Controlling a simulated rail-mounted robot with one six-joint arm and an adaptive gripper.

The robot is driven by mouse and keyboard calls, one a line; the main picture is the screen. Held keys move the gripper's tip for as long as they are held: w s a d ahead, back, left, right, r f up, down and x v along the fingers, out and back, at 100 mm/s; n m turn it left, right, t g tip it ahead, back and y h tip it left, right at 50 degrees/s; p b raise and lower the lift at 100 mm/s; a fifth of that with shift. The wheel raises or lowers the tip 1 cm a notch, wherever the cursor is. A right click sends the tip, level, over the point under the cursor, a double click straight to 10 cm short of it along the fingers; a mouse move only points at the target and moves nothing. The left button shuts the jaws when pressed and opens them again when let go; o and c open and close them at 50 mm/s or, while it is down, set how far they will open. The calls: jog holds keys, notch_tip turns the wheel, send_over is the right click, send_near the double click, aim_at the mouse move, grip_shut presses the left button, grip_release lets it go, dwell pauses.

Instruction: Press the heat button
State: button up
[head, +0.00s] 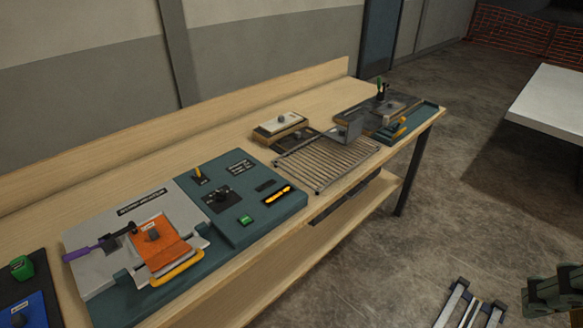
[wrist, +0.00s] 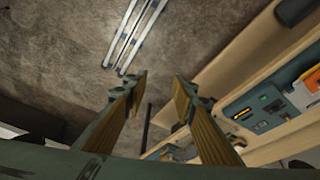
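A teal console panel (head: 245,195) lies on the wooden workbench. It carries a small green button (head: 246,220), a black knob (head: 222,196), a yellow-handled lever (head: 198,174) and an orange-yellow part (head: 279,194). The label lettering is too small to read, so I cannot tell which control is the heat button. My gripper (wrist: 160,88) is open and empty in the wrist view, its two fingers well apart over the floor. The teal panel also shows in the wrist view (wrist: 258,104), to the right of the fingers and apart from them.
Farther left sit a green block (head: 21,267) and a blue box (head: 37,308). A wire rack (head: 325,165) stands right. Floor in front is mostly open.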

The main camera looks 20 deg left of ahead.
grip_shut()
dwell(1.2)
